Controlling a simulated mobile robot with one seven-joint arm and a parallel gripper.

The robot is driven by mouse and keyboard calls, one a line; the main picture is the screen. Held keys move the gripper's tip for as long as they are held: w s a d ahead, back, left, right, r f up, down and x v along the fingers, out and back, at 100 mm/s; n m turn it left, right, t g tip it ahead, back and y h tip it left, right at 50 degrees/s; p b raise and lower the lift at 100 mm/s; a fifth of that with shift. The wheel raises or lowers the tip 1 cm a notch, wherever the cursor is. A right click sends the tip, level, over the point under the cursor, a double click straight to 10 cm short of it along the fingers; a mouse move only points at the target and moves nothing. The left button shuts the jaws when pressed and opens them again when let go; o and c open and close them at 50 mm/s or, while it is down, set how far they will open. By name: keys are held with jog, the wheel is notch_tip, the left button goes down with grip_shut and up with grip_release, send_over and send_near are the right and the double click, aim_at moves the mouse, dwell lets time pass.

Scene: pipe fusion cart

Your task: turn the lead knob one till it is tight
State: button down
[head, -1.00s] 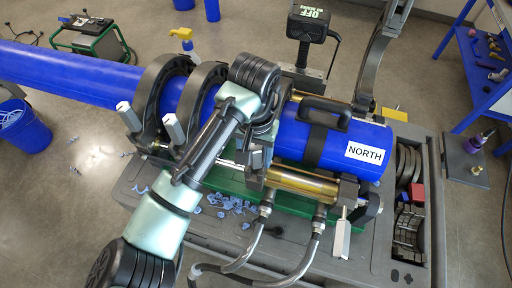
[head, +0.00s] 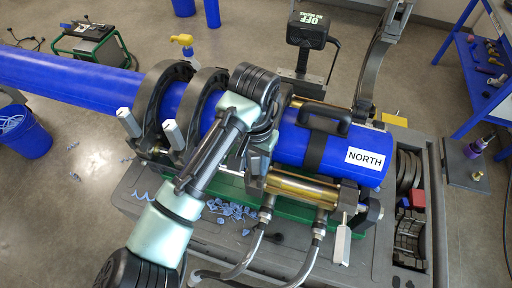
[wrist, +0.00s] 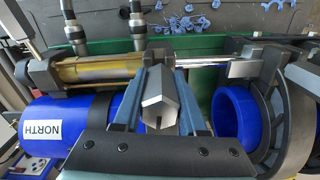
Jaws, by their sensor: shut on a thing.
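A silver faceted knob (wrist: 160,103) stands between the fingers of my gripper (wrist: 165,88) in the wrist view. The blue-grey fingers are shut on it, one on each side. In the head view my gripper (head: 258,155) is over the clamp beside the blue pipe, and my wrist hides the held knob there. Similar pale knobs show on the left clamps, one here (head: 128,122) and one here (head: 172,135). Another pale knob (head: 342,243) is at the front right. The blue pipe marked NORTH (head: 330,148) lies in the right clamps.
A gold cylinder (head: 303,189) with hoses runs along the pipe's near side; it also shows in the wrist view (wrist: 100,68). Blue shavings (head: 230,210) lie on the grey cart (head: 400,275). A black handle (head: 323,118) rises above the pipe. A gap separates the pipe ends.

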jog(key=shift+m, duration=0.6)
jog(key=m, duration=0.3)
jog(key=shift+w+m, duration=0.1)
jog(key=shift+m, duration=1.4)
jog(key=shift+f, duration=0.1)
